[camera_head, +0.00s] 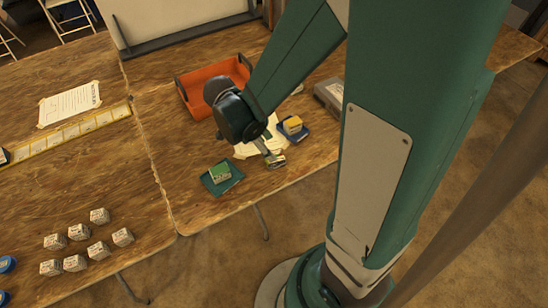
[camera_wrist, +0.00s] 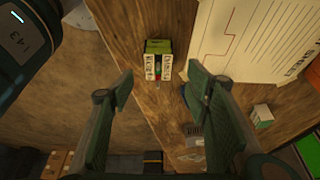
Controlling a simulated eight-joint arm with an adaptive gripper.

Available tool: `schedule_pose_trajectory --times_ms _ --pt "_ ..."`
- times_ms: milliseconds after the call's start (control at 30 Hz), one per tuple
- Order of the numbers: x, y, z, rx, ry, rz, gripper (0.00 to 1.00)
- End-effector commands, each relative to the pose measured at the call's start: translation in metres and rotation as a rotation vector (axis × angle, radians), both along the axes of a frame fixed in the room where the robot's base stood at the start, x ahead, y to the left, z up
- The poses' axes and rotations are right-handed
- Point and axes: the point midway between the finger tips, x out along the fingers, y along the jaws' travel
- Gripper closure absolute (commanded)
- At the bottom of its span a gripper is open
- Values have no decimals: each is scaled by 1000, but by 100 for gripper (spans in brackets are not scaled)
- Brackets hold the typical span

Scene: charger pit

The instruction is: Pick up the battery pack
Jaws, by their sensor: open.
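A small green and white block (camera_wrist: 158,62), which looks like the battery pack, lies on the wooden table in the wrist view. It has two pale sides with a dark middle and a small red spot. In the head view it seems to be the small block (camera_head: 276,161) just beyond my gripper (camera_head: 264,148), near the table's front edge. In the wrist view my gripper (camera_wrist: 168,88) has its two fingers spread wide, with nothing between them. The block shows ahead of the gap, apart from both fingers.
A printed paper (camera_wrist: 255,38) lies beside the block. A green tray (camera_head: 236,183) with a green box (camera_head: 220,172) is to the left, and a blue tray (camera_head: 304,135) holding a yellow-topped item is to the right. An orange bin (camera_head: 190,96) stands behind. Several pale cubes (camera_head: 78,232) sit at left.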

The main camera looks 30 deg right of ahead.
Motion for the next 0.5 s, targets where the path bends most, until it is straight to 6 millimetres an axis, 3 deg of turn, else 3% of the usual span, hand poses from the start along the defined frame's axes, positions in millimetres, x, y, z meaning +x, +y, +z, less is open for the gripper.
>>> schedule_pose_trajectory --times_ms 267,500 --pt "0 0 -1 1 0 1 52" --pt "-1 -5 -15 1 1 2 52"
